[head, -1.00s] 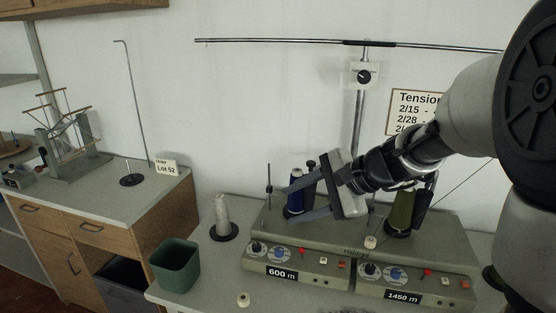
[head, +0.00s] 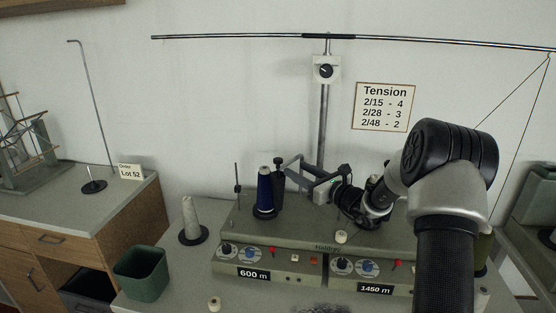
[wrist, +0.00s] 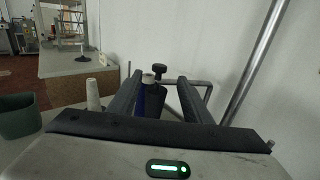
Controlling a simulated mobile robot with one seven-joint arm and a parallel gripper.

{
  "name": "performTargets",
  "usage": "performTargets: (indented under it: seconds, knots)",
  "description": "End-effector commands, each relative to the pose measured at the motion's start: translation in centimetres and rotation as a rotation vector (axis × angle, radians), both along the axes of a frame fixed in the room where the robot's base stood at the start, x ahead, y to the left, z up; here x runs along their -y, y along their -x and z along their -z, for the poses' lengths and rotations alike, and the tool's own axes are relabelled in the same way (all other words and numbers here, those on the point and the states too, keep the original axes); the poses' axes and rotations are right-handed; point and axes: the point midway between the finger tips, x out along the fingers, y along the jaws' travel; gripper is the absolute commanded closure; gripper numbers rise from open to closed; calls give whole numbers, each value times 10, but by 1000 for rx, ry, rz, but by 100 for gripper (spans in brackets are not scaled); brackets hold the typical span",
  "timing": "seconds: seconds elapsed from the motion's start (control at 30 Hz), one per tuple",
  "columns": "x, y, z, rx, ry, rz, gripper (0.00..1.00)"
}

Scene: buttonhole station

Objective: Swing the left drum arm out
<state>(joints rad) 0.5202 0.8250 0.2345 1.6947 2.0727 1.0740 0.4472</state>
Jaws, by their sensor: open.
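The left winder carries a dark blue cone (head: 265,192) with a black drum arm (head: 279,180) close against its right side, topped by a round black knob. My gripper (head: 291,168) is open, just right of the drum arm, fingers pointing toward it. In the wrist view, the black drum arm with its knob (wrist: 160,69) and part of the blue cone (wrist: 152,100) show between my open fingers (wrist: 160,82). I cannot tell whether a finger touches the drum arm. The lower parts are hidden by my gripper there.
The winder base (head: 235,225) has dials and a "600 m" label (head: 253,273). A thin post (head: 237,185) stands left, a metal pole (head: 323,125) behind. A pale cone (head: 190,218) and green bin (head: 141,272) are further left.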

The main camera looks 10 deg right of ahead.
Motion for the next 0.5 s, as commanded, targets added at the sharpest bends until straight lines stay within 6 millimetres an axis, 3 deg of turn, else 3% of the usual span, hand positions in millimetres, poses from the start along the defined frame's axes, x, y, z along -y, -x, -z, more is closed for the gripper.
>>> performTargets:
  seconds: [0.3, 0.5]
  knots:
    - [-37, -60, 0, 2, 3, -2, 55]
    - [-51, -84, 0, 0, 2, -1, 55]
